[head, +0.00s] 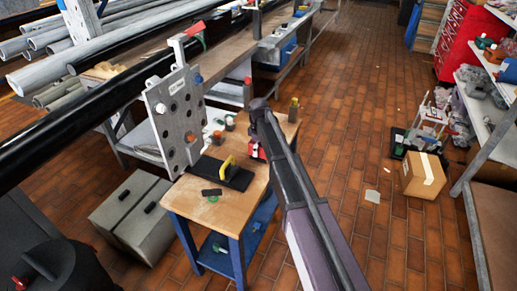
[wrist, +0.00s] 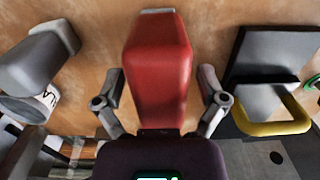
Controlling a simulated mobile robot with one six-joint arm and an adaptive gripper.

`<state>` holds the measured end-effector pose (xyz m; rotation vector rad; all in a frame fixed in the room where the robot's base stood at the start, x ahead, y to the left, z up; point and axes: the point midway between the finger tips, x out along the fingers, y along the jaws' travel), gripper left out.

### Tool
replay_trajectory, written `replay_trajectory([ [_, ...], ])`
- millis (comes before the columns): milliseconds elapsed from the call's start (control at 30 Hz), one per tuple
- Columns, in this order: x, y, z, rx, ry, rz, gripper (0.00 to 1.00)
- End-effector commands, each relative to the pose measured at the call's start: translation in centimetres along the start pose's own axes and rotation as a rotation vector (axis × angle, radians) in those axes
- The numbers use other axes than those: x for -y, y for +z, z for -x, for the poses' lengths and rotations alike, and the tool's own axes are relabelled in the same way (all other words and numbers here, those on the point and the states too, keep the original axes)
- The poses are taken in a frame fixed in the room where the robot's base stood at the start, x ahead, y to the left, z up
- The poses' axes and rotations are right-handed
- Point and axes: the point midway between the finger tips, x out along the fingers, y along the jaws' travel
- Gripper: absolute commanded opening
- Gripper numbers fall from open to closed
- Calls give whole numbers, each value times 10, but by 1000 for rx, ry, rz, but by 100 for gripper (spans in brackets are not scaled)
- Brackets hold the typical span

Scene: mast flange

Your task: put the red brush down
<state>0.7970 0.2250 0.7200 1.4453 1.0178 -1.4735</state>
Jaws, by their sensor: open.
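The red brush (wrist: 160,45) lies on the wooden tabletop in the wrist view, its red block pointing away from me. My gripper (wrist: 160,84) is open, with one finger on each side of the brush. Gaps show between the fingers and its sides, and I see no grip on it. In the head view a bit of the red brush (head: 256,152) shows on the small workbench (head: 195,200), just left of my arm. My gripper's fingers are hidden there by my arm.
A black block with a yellow handle (head: 230,173) lies left of the brush; it also shows at right in the wrist view (wrist: 272,122). A grey holed plate (head: 176,120) stands at the bench's left. A grey container (wrist: 35,65) is at left in the wrist view.

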Motion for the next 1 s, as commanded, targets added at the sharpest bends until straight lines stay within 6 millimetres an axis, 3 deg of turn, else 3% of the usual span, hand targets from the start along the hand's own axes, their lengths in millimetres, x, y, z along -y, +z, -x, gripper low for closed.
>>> replay_trajectory([
  [1000, 0, 0, 80, 0, 0, -1, 91],
])
